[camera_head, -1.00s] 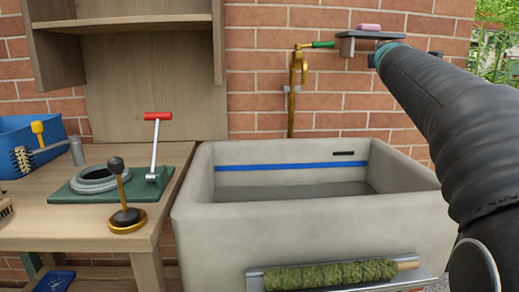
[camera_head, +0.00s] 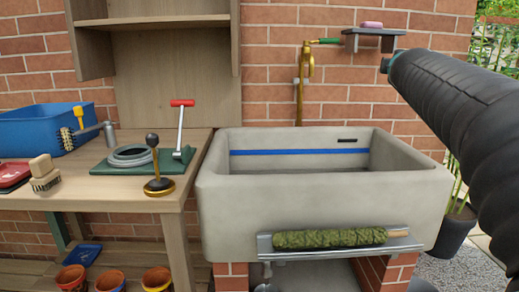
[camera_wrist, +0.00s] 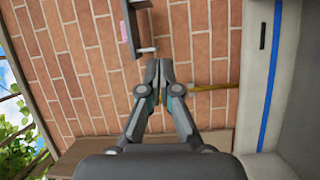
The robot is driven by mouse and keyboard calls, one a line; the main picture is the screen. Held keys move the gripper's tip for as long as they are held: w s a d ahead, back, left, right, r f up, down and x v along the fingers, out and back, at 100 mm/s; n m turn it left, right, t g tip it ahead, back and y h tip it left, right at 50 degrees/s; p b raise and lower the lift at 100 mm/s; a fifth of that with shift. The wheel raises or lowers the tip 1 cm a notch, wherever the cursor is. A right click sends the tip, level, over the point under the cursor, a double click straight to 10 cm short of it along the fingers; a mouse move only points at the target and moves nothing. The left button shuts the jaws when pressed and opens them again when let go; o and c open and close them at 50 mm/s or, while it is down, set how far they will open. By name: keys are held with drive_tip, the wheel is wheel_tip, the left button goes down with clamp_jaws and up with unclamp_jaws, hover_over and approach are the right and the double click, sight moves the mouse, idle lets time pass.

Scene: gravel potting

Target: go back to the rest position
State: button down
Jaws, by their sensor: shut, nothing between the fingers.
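My gripper (camera_wrist: 160,72) shows in the wrist view with its two fingers together and nothing between them. It points toward the brick wall (camera_wrist: 92,70), near the small shelf (camera_wrist: 128,28) and the brass tap pipe (camera_wrist: 212,88). In the head view my arm comes in from the right, and the gripper itself is not clearly visible there. The arm is to the right of the stone sink (camera_head: 215,210).
The sink holds a front rail (camera_head: 265,250) with a green roll (camera_head: 330,238). A wall shelf (camera_head: 375,38) bears pink soap (camera_head: 371,24). A wooden bench (camera_head: 120,195) stands left, with a blue crate (camera_head: 30,130) and a plunger-like tool (camera_head: 155,170). Several terracotta pots (camera_head: 110,281) sit below.

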drive_tip(key=s+a+f+m+g+y, duration=0.2)
drive_tip(key=s+a+f+m+g, duration=0.1)
drive_tip(key=s+f, duration=0.8)
drive_tip(key=s+a+f+m+g+y, duration=0.2)
drive_tip(key=s+a+f+m+g, duration=0.2)
drive_tip(key=s+a+f, duration=0.4)
drive_tip(key=s+a+f+m+g+y+p, duration=0.1)
drive_tip(key=s+a+f+m+g, duration=0.3)
drive_tip(key=s+f, duration=1.2)
wheel_tip(320, 180, down, 4)
drive_tip(key=shift+a+m+y, duration=0.8)
drive_tip(key=shift+a, duration=0.3)
